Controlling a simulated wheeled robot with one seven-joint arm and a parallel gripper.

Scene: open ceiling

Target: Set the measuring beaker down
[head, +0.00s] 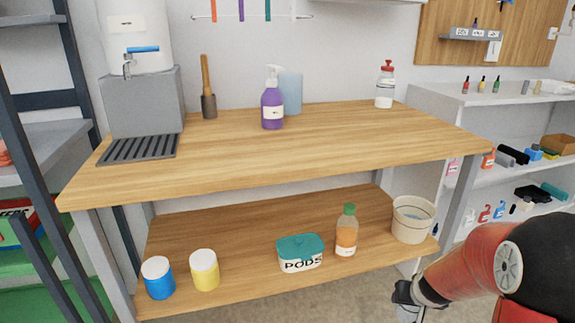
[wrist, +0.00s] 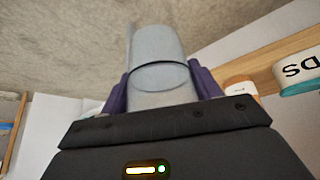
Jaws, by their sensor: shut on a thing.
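The measuring beaker (wrist: 155,48) is a translucent pale grey-blue cylinder in the wrist view. My gripper (wrist: 162,88) is shut on it, with a purple finger on either side. In the head view my gripper (head: 405,300) is low at the right, in front of the lower shelf's right end. The beaker cannot be made out there. The wooden table top (head: 330,150) is above the gripper and the lower wooden shelf (head: 225,225) is to its left.
A bucket (head: 413,218), an orange bottle (head: 346,233), a PODS tub (head: 300,256), a yellow jar (head: 204,272) and a blue jar (head: 159,280) stand on the shelf. On top are a purple pump bottle (head: 272,105), a pale blue cylinder (head: 291,92) and a red-capped bottle (head: 385,88). The table's front middle is clear.

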